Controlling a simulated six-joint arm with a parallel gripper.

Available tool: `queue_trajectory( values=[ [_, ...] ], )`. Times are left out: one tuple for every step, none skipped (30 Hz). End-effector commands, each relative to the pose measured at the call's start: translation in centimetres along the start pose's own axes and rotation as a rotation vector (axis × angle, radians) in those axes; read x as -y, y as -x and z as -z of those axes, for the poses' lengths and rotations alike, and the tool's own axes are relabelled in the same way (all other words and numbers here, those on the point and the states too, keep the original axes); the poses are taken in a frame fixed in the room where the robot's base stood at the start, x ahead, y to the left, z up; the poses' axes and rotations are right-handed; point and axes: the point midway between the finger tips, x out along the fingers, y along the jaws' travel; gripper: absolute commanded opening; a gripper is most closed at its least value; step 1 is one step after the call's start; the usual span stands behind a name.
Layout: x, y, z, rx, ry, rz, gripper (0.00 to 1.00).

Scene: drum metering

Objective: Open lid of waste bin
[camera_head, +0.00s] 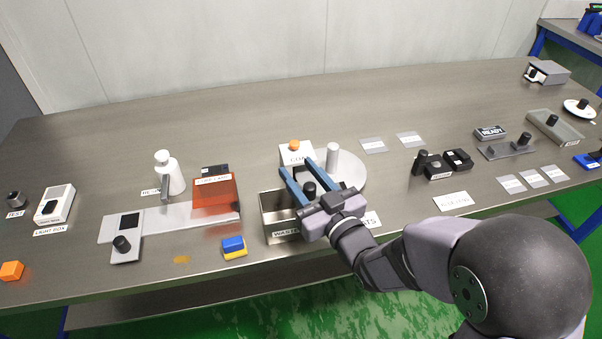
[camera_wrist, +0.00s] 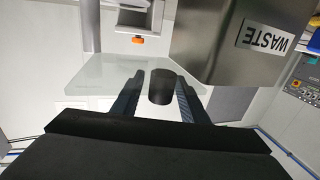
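The waste bin (camera_head: 267,211) is a steel box with a WASTE label near the table's front edge. In the wrist view it shows upside down at the upper right (camera_wrist: 215,60). A black knob (camera_head: 309,188) is between the two blue fingers of my gripper (camera_head: 296,166); it also shows in the wrist view (camera_wrist: 161,88). A clear plate (camera_wrist: 98,75), seemingly the lid, lies behind the knob in the wrist view. My gripper (camera_wrist: 160,76) looks open, with narrow gaps beside the knob.
A round plate (camera_head: 352,171) with a white post (camera_head: 332,157) stands just behind my gripper. An orange box (camera_head: 214,192) and a blue-and-yellow block (camera_head: 233,246) are left of the bin. The back of the table is clear.

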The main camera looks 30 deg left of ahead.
Motion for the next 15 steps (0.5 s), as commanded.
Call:
queue_trajectory(
  values=[
    [0.0,0.0,-0.1,0.001,0.0,0.0,0.4],
    [0.0,0.1,-0.1,0.001,0.0,0.0,0.4],
    [0.0,0.1,-0.1,0.001,0.0,0.0,0.4],
    [0.0,0.2,-0.1,0.001,0.0,0.0,0.4],
    [0.0,0.3,-0.1,0.001,0.0,0.0,0.4],
    [0.0,0.6,-0.1,0.001,0.0,0.0,0.4],
    [0.0,0.8,-0.1,0.0,0.0,0.0,0.4],
    [0.0,1.0,0.0,0.0,0.0,0.0,0.4],
    [0.0,1.4,-0.1,0.001,0.0,0.0,0.4],
    [0.0,1.7,-0.1,0.001,0.0,-0.001,0.4],
    [0.0,2.1,-0.1,0.001,0.0,-0.001,0.4],
    [-0.1,2.7,-0.1,0.001,0.0,-0.001,0.4],
    [-0.1,3.2,-0.1,0.001,0.0,-0.002,0.4],
    [-0.1,3.7,-0.1,-0.001,0.0,-0.002,0.4],
    [-0.1,4.4,-0.1,0.0,0.0,-0.002,0.4]
  ],
)
